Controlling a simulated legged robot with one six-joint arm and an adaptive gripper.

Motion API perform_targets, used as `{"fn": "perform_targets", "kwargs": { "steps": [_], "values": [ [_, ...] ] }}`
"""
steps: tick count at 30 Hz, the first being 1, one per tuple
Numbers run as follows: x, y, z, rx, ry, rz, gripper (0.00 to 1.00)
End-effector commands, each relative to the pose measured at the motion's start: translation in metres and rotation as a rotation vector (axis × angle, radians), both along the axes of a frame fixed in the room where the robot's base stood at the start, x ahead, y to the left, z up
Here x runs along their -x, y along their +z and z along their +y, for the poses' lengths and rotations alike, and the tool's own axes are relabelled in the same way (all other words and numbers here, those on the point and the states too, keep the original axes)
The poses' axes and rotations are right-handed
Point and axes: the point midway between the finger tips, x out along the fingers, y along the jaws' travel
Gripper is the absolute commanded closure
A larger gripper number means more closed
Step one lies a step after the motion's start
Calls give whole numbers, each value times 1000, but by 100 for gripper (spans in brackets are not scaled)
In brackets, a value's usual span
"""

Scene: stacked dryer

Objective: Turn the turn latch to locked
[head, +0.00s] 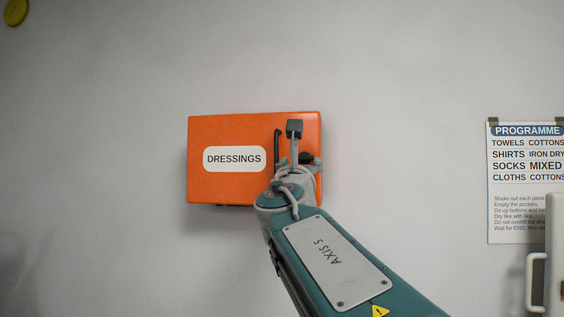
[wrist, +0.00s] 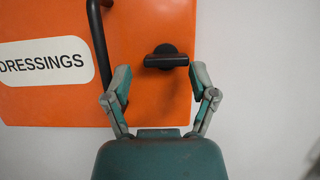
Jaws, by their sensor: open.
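The turn latch (wrist: 167,57) is a black bar on a round hub on the orange box front. In the wrist view its bar lies roughly level, tilted slightly. My gripper (wrist: 160,80) is open and empty, its two fingers spread to either side, with the tips just below the latch in the picture. I cannot tell how far the tips are from the box face. In the head view the latch (head: 306,157) shows as a small dark shape, partly hidden by my gripper and wrist.
The orange box (head: 220,185), labelled DRESSINGS, hangs on a plain grey wall. A black upright handle (wrist: 97,40) stands left of the latch, near the left finger. A programme poster (head: 520,180) and a white fixture with a handle (head: 537,282) are at the right.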

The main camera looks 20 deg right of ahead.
Motion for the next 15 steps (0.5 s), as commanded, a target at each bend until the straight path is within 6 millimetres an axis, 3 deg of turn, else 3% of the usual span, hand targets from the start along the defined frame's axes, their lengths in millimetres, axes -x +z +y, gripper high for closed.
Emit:
{"fn": "perform_targets", "kwargs": {
  "steps": [6,13,14,15],
  "values": [
    [-11,5,-11,-2,0,0,26],
    [-11,6,-10,-2,0,-1,26],
    [-11,6,-10,-2,0,-1,30],
    [-11,5,-10,-2,0,-1,48]
  ]
}}
